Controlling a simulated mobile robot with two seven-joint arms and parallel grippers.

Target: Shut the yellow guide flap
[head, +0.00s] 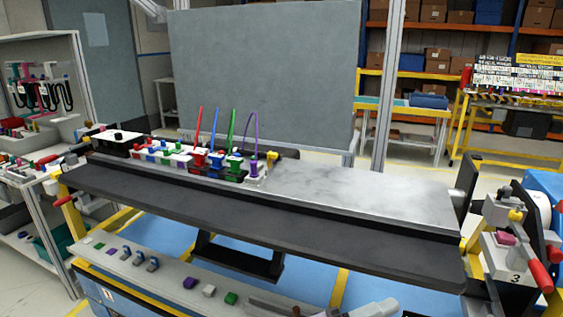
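No part shows clearly as a yellow guide flap. Small yellow pieces show beside the purple cable (272,156) at the back of the long dark bench, and on the grey clamp fixture (507,250) at the right end. I cannot tell whether either is the flap, or whether it is open. At the bottom edge, a grey and white shape (378,309) looks like part of my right arm, with its gripper end (270,306) cut off by the frame. Its fingers cannot be made out. My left gripper is not in view.
The long dark bench front (260,205) crosses the middle, with a bare metal plate (360,190) at its right. Colored connectors and upright cables (215,150) stand at its left. A lower grey shelf (150,262) holds several small blocks. A large grey panel (265,75) stands behind.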

